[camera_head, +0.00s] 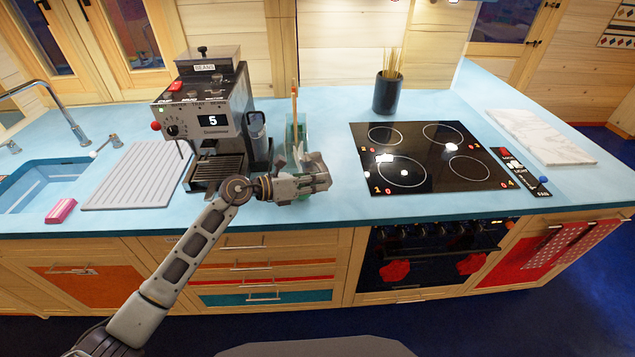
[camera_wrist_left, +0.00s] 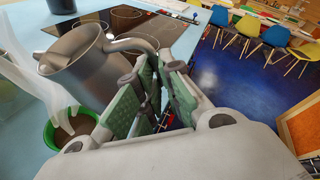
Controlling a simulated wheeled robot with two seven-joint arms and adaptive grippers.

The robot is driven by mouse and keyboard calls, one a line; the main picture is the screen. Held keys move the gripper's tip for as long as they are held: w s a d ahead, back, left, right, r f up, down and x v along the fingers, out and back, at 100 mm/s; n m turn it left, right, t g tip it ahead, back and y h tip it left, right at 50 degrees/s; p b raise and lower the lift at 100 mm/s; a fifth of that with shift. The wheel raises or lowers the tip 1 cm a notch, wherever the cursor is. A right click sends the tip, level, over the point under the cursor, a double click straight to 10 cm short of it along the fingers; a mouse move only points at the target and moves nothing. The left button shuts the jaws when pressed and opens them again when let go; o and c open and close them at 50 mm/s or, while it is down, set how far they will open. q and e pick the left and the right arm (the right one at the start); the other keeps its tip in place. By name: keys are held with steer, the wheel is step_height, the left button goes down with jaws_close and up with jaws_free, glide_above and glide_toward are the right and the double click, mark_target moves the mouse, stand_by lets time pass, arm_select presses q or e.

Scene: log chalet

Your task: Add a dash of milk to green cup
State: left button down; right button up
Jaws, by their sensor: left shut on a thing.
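In the left wrist view, a grey metal jug (camera_wrist_left: 82,62) has its handle between the fingers of my left gripper (camera_wrist_left: 158,82). The gripper is shut on the handle. The jug's contents are not visible. The green cup (camera_wrist_left: 52,135), holding brown liquid, stands on the counter at the lower left, near the jug. In the head view, my left gripper (camera_head: 308,180) is above the counter's front part, right of the coffee machine. It hides most of the jug and cup there. My right gripper is in neither view.
A coffee machine (camera_head: 212,125) stands left of my gripper, with a ribbed drain board (camera_head: 135,178) and sink beyond. Behind it is a clear greenish container (camera_head: 297,135) with a stick. The black cooktop (camera_head: 428,157) lies to the right, with a dark utensil pot (camera_head: 388,95) behind.

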arm_select(q)
steer(key=shift+h, duration=0.3)
steer(key=shift+f+n+b, duration=0.1)
steer(key=shift+n+b, duration=0.45)
steer(key=shift+n, duration=0.05)
steer(key=shift+f+n+h+b, duration=0.15)
steer(key=shift+n+h+b, duration=0.25)
steer(key=shift+h, duration=0.1)
steer(key=shift+w+a+r+n+h, duration=0.25)
steer(key=shift+r+n+h, duration=0.15)
steer(key=shift+n, duration=0.2)
steer(key=shift+w+a+r+n+h, duration=0.3)
steer(key=shift+n+h, duration=0.1)
steer(key=shift+n, duration=0.4)
stand_by(0.5)
step_height(320, 180, up, 6)
steer(key=m+t+y+p, duration=0.1)
steer(key=m+y+p, duration=0.4)
steer(key=m+p, duration=0.2)
steer(key=shift+m+p, duration=0.4)
steer(key=shift+m, duration=0.4)
